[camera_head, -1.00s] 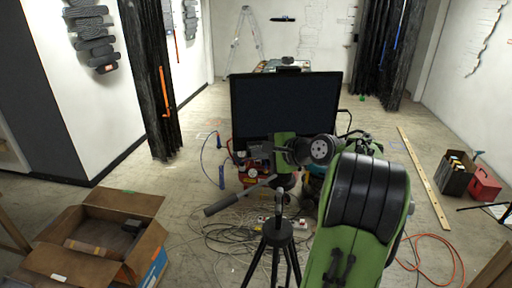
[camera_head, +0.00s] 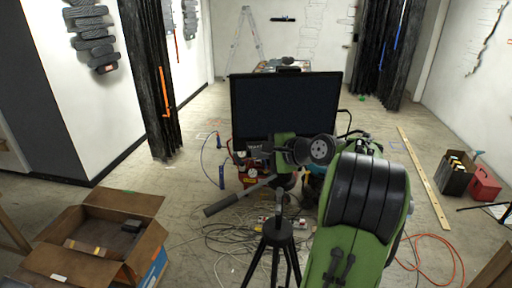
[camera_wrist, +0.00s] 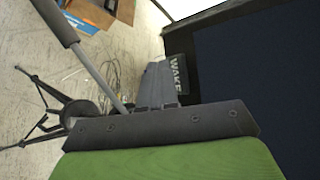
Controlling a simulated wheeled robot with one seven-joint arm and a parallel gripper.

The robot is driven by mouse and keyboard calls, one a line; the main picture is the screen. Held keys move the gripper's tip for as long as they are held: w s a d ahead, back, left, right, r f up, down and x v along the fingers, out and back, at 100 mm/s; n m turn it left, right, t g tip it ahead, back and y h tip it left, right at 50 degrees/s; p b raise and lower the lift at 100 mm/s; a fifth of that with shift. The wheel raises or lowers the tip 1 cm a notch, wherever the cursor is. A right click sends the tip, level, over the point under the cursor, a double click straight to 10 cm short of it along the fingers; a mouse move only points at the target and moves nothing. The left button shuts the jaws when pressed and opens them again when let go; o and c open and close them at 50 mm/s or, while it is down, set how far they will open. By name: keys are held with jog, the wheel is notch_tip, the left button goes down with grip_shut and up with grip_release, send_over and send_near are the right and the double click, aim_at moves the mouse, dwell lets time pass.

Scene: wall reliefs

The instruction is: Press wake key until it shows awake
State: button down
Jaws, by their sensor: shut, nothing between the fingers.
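The monitor (camera_head: 285,103) stands in front of me with a dark, blank screen; the screen (camera_wrist: 255,85) also fills the right of the wrist view. The wake key (camera_wrist: 176,75), a dark block with pale letters reading WAKE, is at the monitor's lower left edge. It shows small in the head view (camera_head: 254,146). My gripper (camera_wrist: 155,73) is shut and empty, its fingertips right beside the key. I cannot tell whether they touch it. My gripper (camera_head: 266,152) is partly hidden by my own arm in the head view.
A black tripod (camera_head: 277,235) with a long handle stands before the monitor. Loose cables (camera_head: 225,240) cover the floor around it. An open cardboard box (camera_head: 95,245) is at lower left. A red box (camera_head: 484,185) is at right.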

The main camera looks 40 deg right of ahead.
jog(key=shift+w+d+p, duration=0.25)
jog(key=shift+w+p, duration=0.05)
jog(key=shift+w, duration=0.05)
jog(key=shift+w+d, duration=0.25)
jog(key=shift+w, duration=0.1)
dwell(0.6)
jog(key=shift+s, duration=0.1)
jog(key=shift+s+a+b, duration=0.3)
jog(key=shift+s+a, duration=0.2)
jog(key=shift+s, duration=0.15)
jog(key=shift+s+a+b, duration=0.35)
jog(key=shift+s+a, duration=0.4)
jog(key=shift+s, duration=0.25)
jog(key=shift+s+a+b, duration=0.35)
jog(key=shift+s+a, duration=0.35)
jog(key=shift+s, duration=0.3)
